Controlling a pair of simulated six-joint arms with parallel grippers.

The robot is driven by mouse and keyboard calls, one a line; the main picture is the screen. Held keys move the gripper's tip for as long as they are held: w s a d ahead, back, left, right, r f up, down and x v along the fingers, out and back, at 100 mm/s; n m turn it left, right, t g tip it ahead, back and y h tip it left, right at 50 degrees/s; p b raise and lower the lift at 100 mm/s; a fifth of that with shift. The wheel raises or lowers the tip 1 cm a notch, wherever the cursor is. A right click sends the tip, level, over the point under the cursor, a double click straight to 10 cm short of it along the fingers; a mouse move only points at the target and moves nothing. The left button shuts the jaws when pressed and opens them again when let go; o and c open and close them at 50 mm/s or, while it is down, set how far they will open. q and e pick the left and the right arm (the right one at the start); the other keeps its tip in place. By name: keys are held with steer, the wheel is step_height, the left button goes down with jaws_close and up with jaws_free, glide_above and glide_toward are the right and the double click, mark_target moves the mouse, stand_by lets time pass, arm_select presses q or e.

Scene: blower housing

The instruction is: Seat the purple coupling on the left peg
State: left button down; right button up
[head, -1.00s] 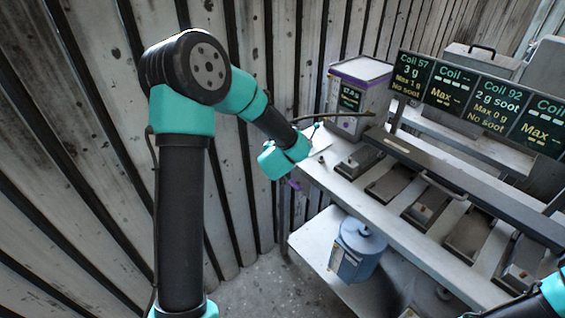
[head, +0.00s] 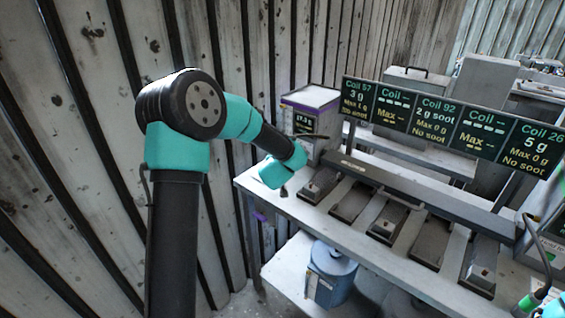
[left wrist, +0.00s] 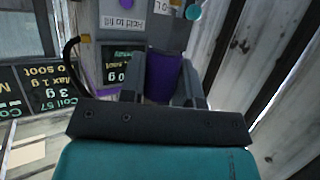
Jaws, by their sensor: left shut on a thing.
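My left gripper (head: 283,189) hangs over the left end of the bench, near the purple-lidded box. In the left wrist view its two grey fingers (left wrist: 163,90) are shut on the purple coupling (left wrist: 163,76), which shows as a purple piece between them. In the head view the coupling cannot be made out at the fingers. I cannot pick out the left peg with certainty. Only a part of my right arm shows at the lower right edge; its fingers are out of view.
The box (head: 307,112) with a lit display stands behind the left gripper. A row of coil displays (head: 440,117) stands above several dark pads on the bench (head: 305,215). A blue canister (head: 330,278) stands on the lower shelf. A small purple spot (head: 260,217) shows below the bench edge.

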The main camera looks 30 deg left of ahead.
arm_select(q)
steer(key=shift+f, duration=0.15)
steer(key=shift+f, duration=2.1)
steer(key=shift+s+f, duration=0.1)
steer(key=shift+f, duration=1.05)
steer(key=shift+s+f, duration=0.15)
steer(key=shift+f, duration=0.3)
steer(key=c, duration=0.8)
jaws_free()
steer(key=shift+f, duration=0.1)
steer(key=shift+o, duration=0.2)
steer(key=shift+s+d, duration=0.1)
steer(key=shift+s, duration=0.05)
steer(key=r+v, duration=0.1)
steer(key=v, duration=1.6)
steer(key=shift+d, duration=0.15)
